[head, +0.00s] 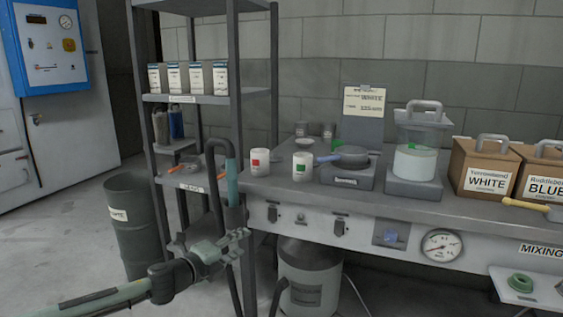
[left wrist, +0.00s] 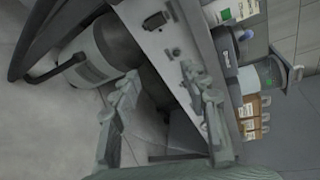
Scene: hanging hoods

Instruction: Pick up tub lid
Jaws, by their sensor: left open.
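A clear tub (head: 415,160) with pale contents stands on a grey base on the bench. What looks like its lid (head: 424,116), with a grey arched handle, sits at its top; I cannot tell if it is seated or loose. The tub also shows sideways at the right of the left wrist view (left wrist: 268,70). My left gripper (head: 238,246) is in front of the bench, left of and lower than the tub, well apart from it. In the left wrist view its two fingers (left wrist: 162,105) stand wide apart with nothing between them. My right gripper does not show.
The bench (head: 400,202) also holds white cups (head: 261,162), a scale with a pan (head: 349,165) and boxes marked WHITE (head: 487,168) and BLUE (head: 540,178). A grey shelf rack (head: 237,100) stands at left. A drum (head: 308,277) stands below the bench.

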